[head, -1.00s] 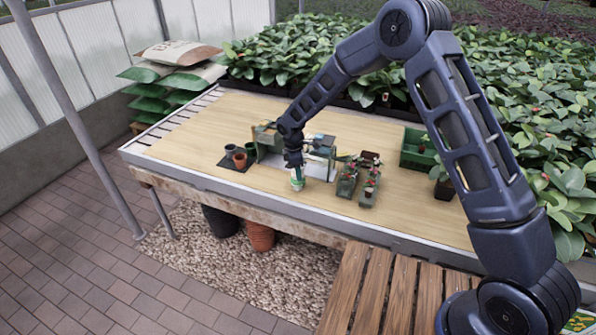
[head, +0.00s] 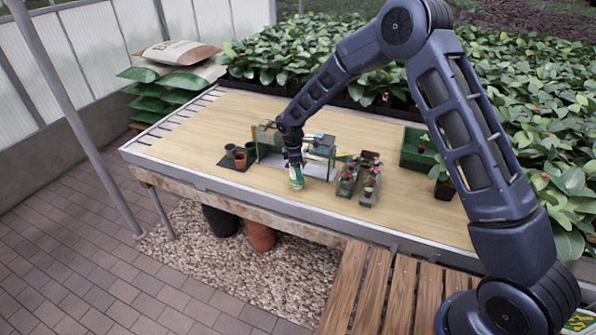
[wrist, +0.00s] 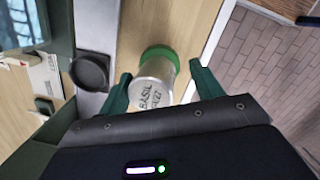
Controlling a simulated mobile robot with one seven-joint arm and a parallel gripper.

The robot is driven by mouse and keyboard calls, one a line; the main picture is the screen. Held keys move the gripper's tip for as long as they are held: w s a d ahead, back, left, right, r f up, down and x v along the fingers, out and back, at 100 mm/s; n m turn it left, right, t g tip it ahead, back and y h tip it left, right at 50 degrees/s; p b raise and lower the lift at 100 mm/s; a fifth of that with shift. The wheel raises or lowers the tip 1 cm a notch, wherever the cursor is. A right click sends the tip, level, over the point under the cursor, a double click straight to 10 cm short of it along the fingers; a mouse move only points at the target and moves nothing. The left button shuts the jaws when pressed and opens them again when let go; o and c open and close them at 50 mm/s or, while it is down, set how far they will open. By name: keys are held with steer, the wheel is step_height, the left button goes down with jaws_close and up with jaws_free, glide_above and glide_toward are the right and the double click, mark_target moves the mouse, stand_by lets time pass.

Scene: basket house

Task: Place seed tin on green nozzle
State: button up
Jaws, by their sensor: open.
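The seed tin (wrist: 152,84) is a silvery can lettered "BASIL" in the wrist view. Green (wrist: 160,55) shows at its far end; I cannot tell whether that is part of the tin or something beneath it. My gripper (wrist: 163,88) is open, with one dark green finger on each side of the tin and small gaps visible. In the head view the tin (head: 296,181) stands near the table's front edge, right under my gripper (head: 295,171). I cannot make out a separate green nozzle.
A small frame-like stand (head: 320,148) is close behind the gripper. Dark pots (head: 240,158) are to its left, and planted trays (head: 368,184) to its right. A green crate (head: 418,148) stands farther right. The table's left part is clear.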

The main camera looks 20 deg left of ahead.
steer(key=r, duration=0.7)
steer(key=a+r, duration=0.1)
steer(key=r, duration=0.3)
steer(key=shift+s+a, duration=0.1)
steer(key=shift+s, duration=0.2)
steer(key=shift+r, duration=0.1)
